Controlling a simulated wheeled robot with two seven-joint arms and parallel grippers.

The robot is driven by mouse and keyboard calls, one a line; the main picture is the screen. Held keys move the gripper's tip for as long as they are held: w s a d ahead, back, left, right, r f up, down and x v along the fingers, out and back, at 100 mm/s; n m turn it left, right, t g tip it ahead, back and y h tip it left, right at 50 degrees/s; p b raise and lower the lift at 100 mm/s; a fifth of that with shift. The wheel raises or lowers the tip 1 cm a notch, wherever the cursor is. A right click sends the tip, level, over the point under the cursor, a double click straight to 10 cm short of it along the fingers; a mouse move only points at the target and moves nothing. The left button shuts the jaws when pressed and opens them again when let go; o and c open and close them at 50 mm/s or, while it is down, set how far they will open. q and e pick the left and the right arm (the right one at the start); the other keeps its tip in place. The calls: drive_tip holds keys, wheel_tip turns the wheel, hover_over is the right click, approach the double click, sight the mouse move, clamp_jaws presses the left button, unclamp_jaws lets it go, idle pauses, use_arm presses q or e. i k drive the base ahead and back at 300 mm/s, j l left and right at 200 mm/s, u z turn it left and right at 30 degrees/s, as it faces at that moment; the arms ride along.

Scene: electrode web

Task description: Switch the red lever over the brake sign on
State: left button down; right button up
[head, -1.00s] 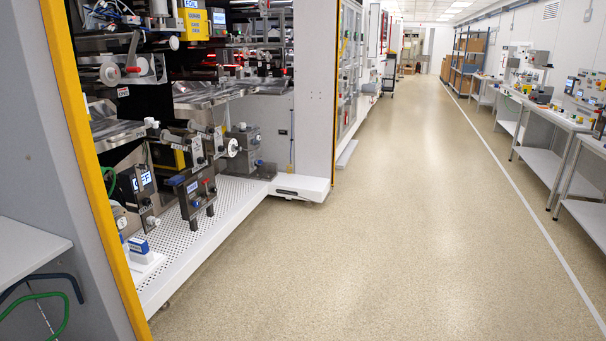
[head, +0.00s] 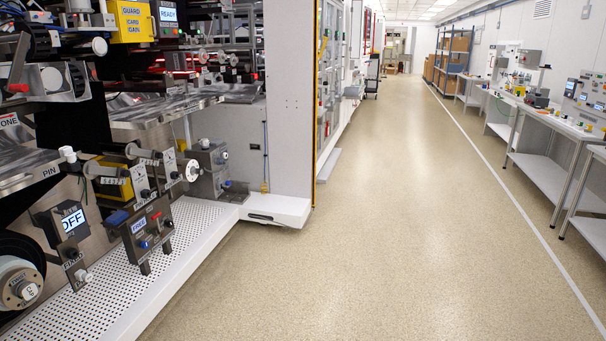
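Neither of my grippers is in view. In the head view, a dark control box (head: 148,232) stands on two legs on the white perforated deck at the left. It has a small blue-white display (head: 139,225) that seems to read FREE. A small red part (head: 156,216) stands out on its face, perhaps a lever, with a blue knob (head: 143,245) below. I cannot read a brake sign, and I cannot tell the red part's position.
An OFF display (head: 72,220) stands left of the box. The perforated deck (head: 195,217) juts into the aisle, with a white foot (head: 275,211) beyond it. The beige floor (head: 380,220) is clear. White workbenches (head: 545,165) line the right wall.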

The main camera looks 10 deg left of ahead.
sight(155, 217)
drive_tip(key=i+u, duration=0.3)
drive_tip(key=i, duration=0.4)
drive_tip(key=i+l+u, duration=0.25)
drive_tip(key=i, duration=0.45)
drive_tip(key=i+u, duration=0.45)
drive_tip(key=i, duration=1.25)
drive_tip(key=i+l, duration=0.1)
drive_tip(key=i, duration=0.45)
drive_tip(key=i+u, duration=0.1)
drive_tip(key=i, duration=0.5)
drive_tip(key=l, duration=0.05)
